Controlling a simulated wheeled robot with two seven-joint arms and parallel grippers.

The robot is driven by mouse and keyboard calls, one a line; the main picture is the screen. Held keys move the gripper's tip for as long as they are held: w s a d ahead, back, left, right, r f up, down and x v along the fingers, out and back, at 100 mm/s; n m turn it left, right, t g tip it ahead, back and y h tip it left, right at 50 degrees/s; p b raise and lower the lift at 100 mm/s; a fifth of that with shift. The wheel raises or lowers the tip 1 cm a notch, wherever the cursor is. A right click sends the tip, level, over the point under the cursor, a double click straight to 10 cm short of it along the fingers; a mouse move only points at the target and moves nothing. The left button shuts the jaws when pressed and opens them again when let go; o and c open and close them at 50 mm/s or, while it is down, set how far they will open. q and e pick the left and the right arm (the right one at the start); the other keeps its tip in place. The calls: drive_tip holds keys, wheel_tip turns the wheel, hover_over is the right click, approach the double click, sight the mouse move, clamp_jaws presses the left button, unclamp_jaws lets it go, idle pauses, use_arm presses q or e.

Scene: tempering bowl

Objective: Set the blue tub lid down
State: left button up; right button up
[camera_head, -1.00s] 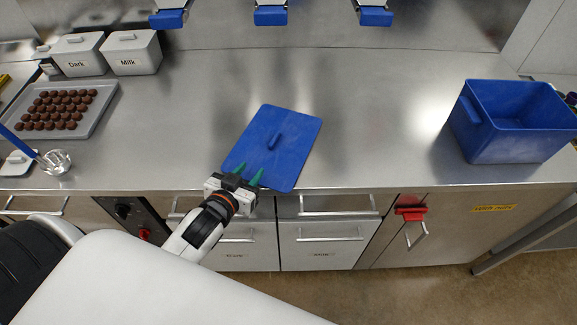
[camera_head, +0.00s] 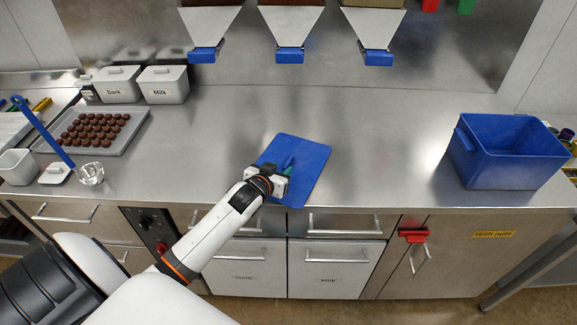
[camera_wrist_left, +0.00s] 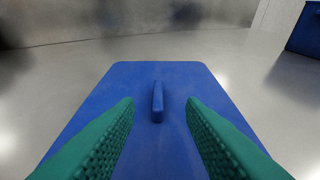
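The blue tub lid (camera_head: 312,155) lies flat on the steel counter near its front edge. Its raised bar handle shows in the left wrist view (camera_wrist_left: 157,100). My left gripper (camera_head: 287,170) is over the near part of the lid and hides some of it and its handle in the head view. In the left wrist view its green fingers are spread apart, with the handle in the gap ahead between them and touching neither. The blue tub (camera_head: 508,170) stands open on the right of the counter. My right gripper is not in view.
Blue-tipped dispensers (camera_head: 290,55) hang above the back. The counter between lid and tub is clear.

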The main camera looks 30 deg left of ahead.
sight(288, 161)
use_arm(q)
drive_tip(key=p+x, duration=0.1)
drive_tip(key=x, duration=0.4)
drive_tip(key=shift+r, duration=0.1)
clamp_jaws()
